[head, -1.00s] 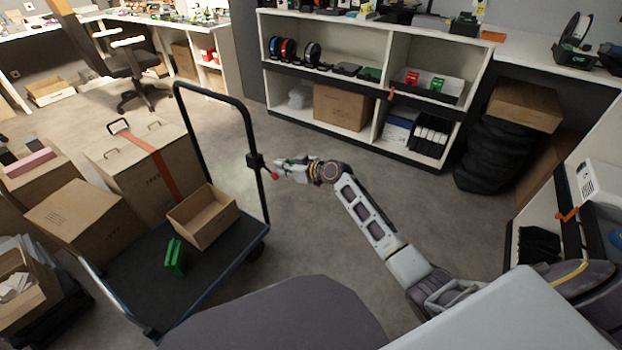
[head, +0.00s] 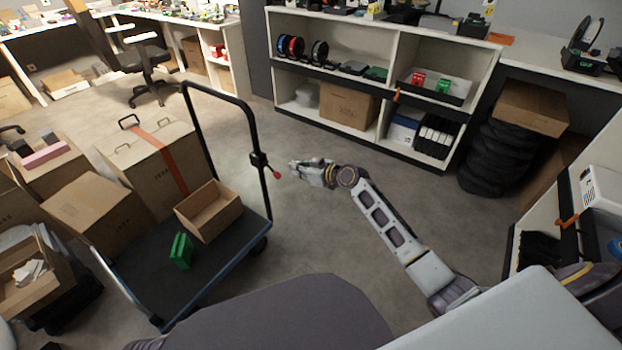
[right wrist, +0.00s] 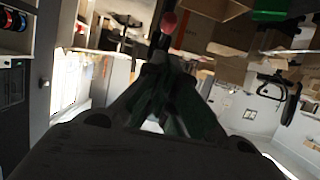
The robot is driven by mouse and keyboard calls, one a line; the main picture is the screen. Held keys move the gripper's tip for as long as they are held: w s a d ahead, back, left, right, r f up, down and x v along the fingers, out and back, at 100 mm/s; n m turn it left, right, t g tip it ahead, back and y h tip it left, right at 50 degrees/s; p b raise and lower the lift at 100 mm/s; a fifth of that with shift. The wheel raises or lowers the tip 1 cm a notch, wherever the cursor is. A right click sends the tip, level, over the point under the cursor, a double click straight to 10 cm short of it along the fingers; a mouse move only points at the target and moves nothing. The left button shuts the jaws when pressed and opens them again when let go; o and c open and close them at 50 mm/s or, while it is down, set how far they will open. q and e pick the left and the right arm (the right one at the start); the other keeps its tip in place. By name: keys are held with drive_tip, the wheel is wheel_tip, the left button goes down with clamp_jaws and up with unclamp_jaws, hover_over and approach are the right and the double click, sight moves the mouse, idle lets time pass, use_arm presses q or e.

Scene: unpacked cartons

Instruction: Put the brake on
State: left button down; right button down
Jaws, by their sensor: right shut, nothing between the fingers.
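The brake lever is a short dark arm with a red knob (head: 277,175). It sticks out to the right and slightly down from a black clamp (head: 258,160) on the right upright of the trolley's handle (head: 212,92). My right gripper (head: 293,167) is just right of the knob, shut and empty, with a small gap between them. In the right wrist view the red knob (right wrist: 169,21) shows just beyond the shut fingertips (right wrist: 160,62). My left gripper is not in view.
The trolley deck (head: 150,262) carries cartons, an open box (head: 208,211) and a green item (head: 181,250). White shelves (head: 395,140) stand behind. The floor between trolley and shelves is clear.

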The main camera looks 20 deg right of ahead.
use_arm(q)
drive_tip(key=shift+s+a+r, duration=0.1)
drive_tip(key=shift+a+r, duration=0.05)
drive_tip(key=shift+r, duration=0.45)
use_arm(e)
drive_tip(key=shift+s+d+f, duration=0.25)
drive_tip(key=shift+s+d, duration=0.3)
drive_tip(key=shift+s, duration=0.25)
drive_tip(key=shift+s+d+f, duration=0.3)
drive_tip(key=shift+s+d, duration=0.2)
drive_tip(key=shift+s, duration=0.3)
drive_tip(key=shift+s+d+f, duration=0.25)
drive_tip(key=shift+s+d, duration=0.3)
drive_tip(key=shift+s, duration=0.25)
drive_tip(key=shift+m, duration=0.3)
